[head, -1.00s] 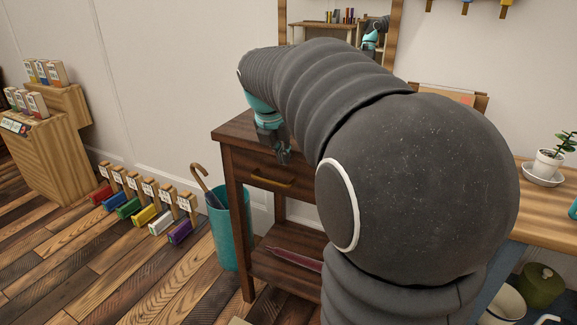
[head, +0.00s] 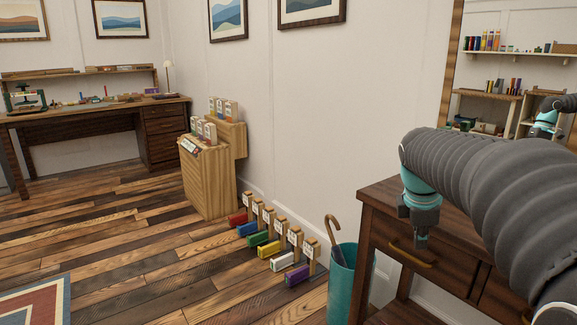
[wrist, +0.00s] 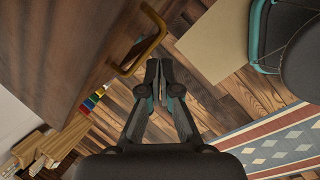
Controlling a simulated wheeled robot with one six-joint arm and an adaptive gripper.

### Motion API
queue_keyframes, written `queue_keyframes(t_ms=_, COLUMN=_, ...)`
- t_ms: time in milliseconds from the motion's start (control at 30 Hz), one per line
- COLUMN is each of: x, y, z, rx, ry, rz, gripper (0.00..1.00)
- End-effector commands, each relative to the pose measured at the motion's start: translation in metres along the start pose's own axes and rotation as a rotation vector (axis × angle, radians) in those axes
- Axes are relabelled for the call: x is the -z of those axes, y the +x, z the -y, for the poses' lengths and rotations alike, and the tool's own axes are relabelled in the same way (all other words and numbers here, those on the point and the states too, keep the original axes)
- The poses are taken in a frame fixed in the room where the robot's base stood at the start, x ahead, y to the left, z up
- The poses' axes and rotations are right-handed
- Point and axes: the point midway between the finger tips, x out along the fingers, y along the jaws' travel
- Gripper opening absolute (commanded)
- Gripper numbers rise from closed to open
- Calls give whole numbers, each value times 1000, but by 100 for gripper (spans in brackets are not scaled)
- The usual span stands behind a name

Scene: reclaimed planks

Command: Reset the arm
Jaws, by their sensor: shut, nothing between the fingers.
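My arm reaches in from the right of the head view, grey and ribbed with a teal wrist. My gripper (head: 421,240) points down in front of the dark wooden drawer table (head: 385,232), near its brass handle (head: 412,255). In the wrist view my gripper (wrist: 158,68) has its two dark fingers together with nothing between them. The brass drawer handle (wrist: 143,45) shows just left of the fingertips there, apart from them as far as I can tell.
A teal bin (head: 343,285) with a cane stands left of the drawer table. Several coloured blocks with labelled posts (head: 270,250) line the wall. A wooden stand (head: 208,180) and a desk (head: 90,115) are farther back. The plank floor (head: 150,255) is mostly open; a patterned rug (head: 40,302) lies front left.

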Motion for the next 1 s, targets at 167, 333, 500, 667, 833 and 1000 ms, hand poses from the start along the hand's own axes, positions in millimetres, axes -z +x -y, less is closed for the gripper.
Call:
queue_keyframes(t_ms=167, x=13, y=8, z=32, rx=9, ry=373, rz=-42, gripper=0)
queue_keyframes(t_ms=333, x=29, y=10, z=71, rx=22, ry=733, rz=-92, gripper=0)
queue_keyframes(t_ms=500, x=46, y=10, z=122, rx=46, ry=1089, rz=-152, gripper=0)
queue_keyframes(t_ms=667, x=62, y=9, z=180, rx=76, ry=1365, rz=-223, gripper=0)
queue_keyframes(t_ms=833, x=72, y=8, z=229, rx=83, ry=1430, rz=-291, gripper=0)
queue_keyframes(t_ms=1000, x=74, y=-1, z=251, rx=56, ry=1407, rz=-345, gripper=0)
